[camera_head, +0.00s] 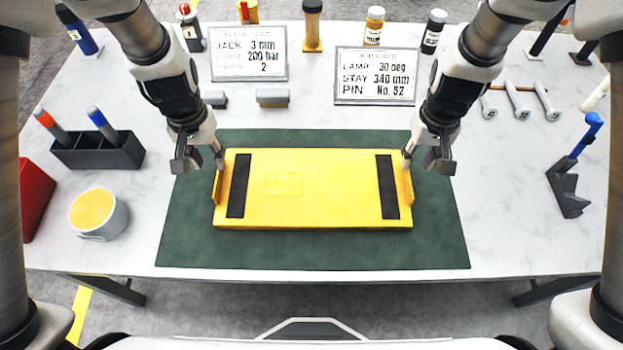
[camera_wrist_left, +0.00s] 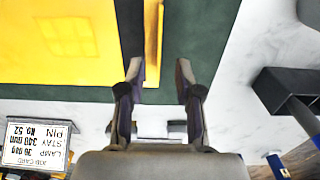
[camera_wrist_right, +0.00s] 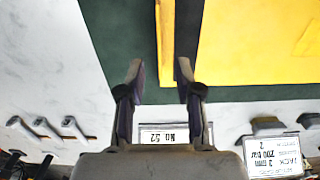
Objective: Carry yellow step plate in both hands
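The yellow step plate (camera_head: 310,190) lies flat on a dark green mat (camera_head: 320,252), with a black strip near each end and an upright flange along each short side. My left gripper (camera_head: 201,163) is open over the plate's left end. In the left wrist view the left flange (camera_wrist_left: 153,40) lines up between its spread fingertips (camera_wrist_left: 158,69). My right gripper (camera_head: 424,163) is open over the right end. In the right wrist view the right flange (camera_wrist_right: 165,40) lines up between its fingertips (camera_wrist_right: 161,70). Neither gripper grips the plate; whether a finger touches a flange I cannot tell.
Two cards (camera_head: 248,52) (camera_head: 376,76) and small grey blocks (camera_head: 272,97) stand behind the mat. A black pen holder (camera_head: 97,152) and a yellow-topped tub (camera_head: 98,213) are at left. A black stand with a blue-handled tool (camera_head: 568,185) is at right. Bare mat lies in front.

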